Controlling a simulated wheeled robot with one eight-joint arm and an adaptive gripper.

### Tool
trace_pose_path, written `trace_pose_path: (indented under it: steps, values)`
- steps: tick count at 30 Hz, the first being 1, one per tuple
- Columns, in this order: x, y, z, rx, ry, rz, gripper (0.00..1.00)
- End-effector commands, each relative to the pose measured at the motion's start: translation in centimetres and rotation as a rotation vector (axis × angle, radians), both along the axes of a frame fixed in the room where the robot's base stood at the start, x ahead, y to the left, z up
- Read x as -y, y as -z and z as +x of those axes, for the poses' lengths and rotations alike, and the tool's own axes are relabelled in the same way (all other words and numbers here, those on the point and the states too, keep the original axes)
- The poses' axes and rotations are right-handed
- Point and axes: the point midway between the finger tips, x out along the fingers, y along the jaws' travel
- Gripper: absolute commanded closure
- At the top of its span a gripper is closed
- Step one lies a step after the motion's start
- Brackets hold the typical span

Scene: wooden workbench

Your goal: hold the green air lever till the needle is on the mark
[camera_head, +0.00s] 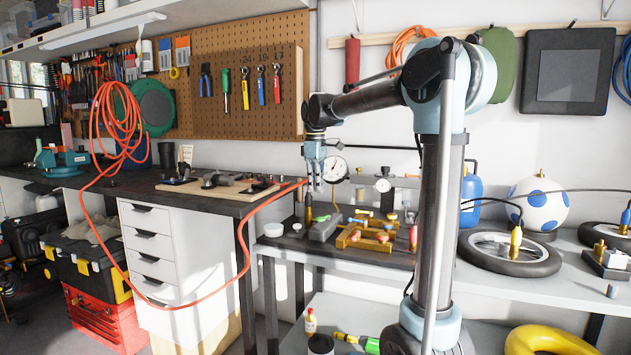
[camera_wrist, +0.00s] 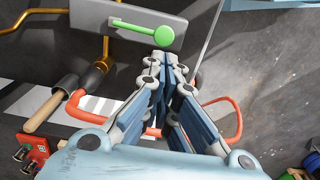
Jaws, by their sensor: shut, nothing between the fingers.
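The green lever (camera_wrist: 140,29) shows at the top of the wrist view, a thin bar with a round knob, on a grey block (camera_wrist: 95,18). My gripper (camera_wrist: 165,62) is shut and empty, its fingertips just below the knob in that view. I cannot tell whether they touch it. The gauge's needle and mark are too small to read.
A wooden-handled tool (camera_wrist: 45,112) and an orange hose (camera_wrist: 90,118) lie near the block in the wrist view. Wooden blocks with coloured parts (camera_head: 365,237) sit right of my gripper.

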Motion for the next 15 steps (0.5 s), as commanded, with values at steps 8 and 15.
trace_pose_path:
  steps: [8, 15]
  values:
    - [0.0, 4.9, 0.0, 0.000, 0.000, 0.000, 1.00]
    - [0.1, 7.8, 0.0, 0.000, 0.000, 0.000, 1.00]
